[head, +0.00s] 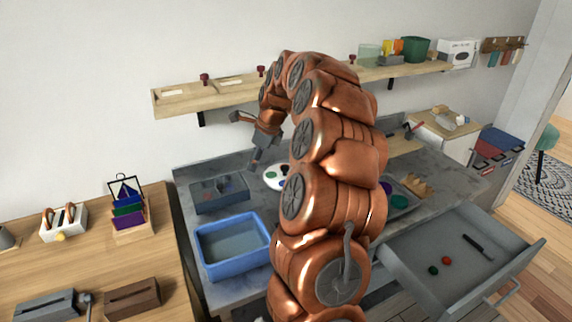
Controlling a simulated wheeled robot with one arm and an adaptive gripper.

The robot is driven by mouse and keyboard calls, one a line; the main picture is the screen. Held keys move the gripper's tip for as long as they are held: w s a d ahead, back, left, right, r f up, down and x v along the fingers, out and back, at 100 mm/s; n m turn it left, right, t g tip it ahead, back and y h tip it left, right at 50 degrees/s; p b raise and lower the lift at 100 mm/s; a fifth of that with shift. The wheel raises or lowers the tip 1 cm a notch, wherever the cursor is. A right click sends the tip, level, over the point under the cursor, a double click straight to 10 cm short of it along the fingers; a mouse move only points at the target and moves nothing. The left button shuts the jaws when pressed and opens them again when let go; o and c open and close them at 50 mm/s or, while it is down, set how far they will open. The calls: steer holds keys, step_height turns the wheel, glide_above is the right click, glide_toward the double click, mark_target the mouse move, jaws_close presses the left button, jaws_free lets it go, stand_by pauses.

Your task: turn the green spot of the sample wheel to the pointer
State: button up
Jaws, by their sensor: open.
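The sample wheel (268,181) is a pale round disc with several coloured spots, on the grey worktop. My arm hides its right side. A green spot seems to show on its visible left part, but it is too small to be sure. I cannot make out the pointer. My gripper (246,140) is open and empty, above and to the left of the wheel, apart from it. One grey finger points left and the other points down.
A blue basin (234,276) and a grey tray (220,209) stand left of the wheel. A wooden shelf (180,101) runs along the wall behind. An open drawer (413,290) juts out at the right. My arm covers the middle of the worktop.

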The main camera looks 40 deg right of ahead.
mark_target(285, 167)
steer(key=s+d+f+m+h, duration=0.1)
steer(key=d+f+m, duration=0.2)
steer(key=d+m, duration=0.75)
steer(key=shift+w+d+f+n+p, duration=0.4)
steer(key=shift+d+f+n, duration=0.2)
steer(key=shift+f, duration=0.65)
steer(key=shift+w+d+f+n+p, duration=0.25)
steer(key=shift+w+d+f+n, duration=0.3)
steer(key=shift+f, duration=0.7)
steer(key=shift+w+d+f+n+p, duration=0.45)
steer(key=shift+d+f, duration=0.2)
steer(key=shift+f, duration=0.6)
steer(key=shift+c, duration=0.4)
steer(key=shift+s, duration=0.1)
jaws_close()
